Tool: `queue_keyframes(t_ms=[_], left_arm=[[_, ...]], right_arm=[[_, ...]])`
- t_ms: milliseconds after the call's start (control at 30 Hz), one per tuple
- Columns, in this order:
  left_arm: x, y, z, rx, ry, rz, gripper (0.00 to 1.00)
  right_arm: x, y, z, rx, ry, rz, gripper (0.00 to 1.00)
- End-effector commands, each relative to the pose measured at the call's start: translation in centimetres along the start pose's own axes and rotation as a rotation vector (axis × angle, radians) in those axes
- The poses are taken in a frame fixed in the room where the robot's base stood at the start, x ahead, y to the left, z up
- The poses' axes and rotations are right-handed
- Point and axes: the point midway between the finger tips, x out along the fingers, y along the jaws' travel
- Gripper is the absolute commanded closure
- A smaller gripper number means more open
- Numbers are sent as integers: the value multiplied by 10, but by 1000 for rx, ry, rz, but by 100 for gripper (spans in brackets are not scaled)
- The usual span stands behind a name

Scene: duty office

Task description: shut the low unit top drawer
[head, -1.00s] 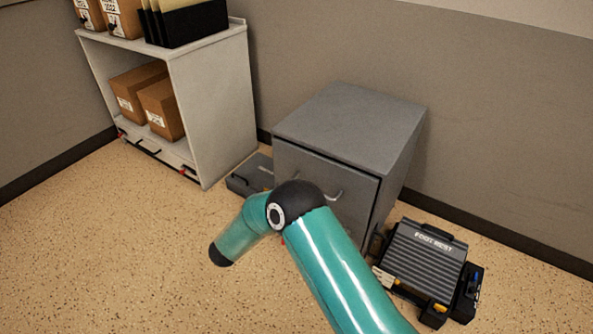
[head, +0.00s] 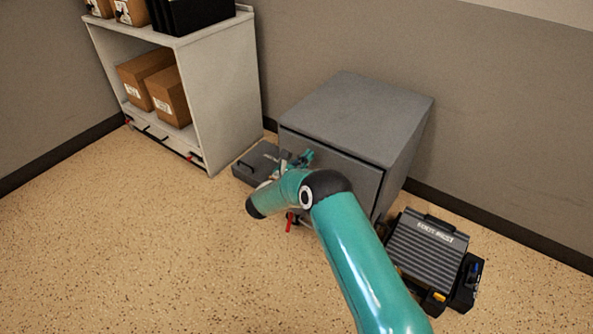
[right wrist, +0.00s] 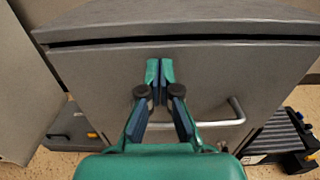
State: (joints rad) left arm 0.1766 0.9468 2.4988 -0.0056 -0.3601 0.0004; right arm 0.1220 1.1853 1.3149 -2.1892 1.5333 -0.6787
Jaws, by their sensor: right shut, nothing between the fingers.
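The low unit is a grey metal cabinet (head: 355,115) against the wall. Its top drawer front (head: 350,180) faces me; in the right wrist view the drawer front (right wrist: 95,80) fills the middle, with a dark gap along its top edge under the cabinet top. How far out the drawer stands is hard to tell. A bar handle (right wrist: 232,115) is on the front. In the head view this gripper (head: 303,157) is partly hidden by my arm. My left gripper is out of view.
A pale shelf unit (head: 225,95) with cardboard boxes (head: 168,95) stands at the left. A dark grey case (head: 255,163) lies on the floor left of the cabinet. A footrest (head: 430,250) lies to the right.

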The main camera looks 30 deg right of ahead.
Motion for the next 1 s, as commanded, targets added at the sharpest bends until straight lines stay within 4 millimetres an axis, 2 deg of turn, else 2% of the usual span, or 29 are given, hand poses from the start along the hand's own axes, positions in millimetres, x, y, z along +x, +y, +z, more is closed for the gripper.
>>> queue_keyframes(t_ms=[100, 200, 633, 833, 1000], left_arm=[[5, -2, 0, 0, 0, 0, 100], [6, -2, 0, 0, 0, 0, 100], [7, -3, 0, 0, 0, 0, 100], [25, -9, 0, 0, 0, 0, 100], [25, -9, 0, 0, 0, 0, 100]], right_arm=[[15, 0, -1, 1, -1, -1, 100], [21, 0, 0, 1, -1, 0, 100], [25, 0, -1, 0, 0, 0, 100], [44, 0, -4, 3, -1, -1, 100], [50, 0, 1, 0, -1, 1, 100]])
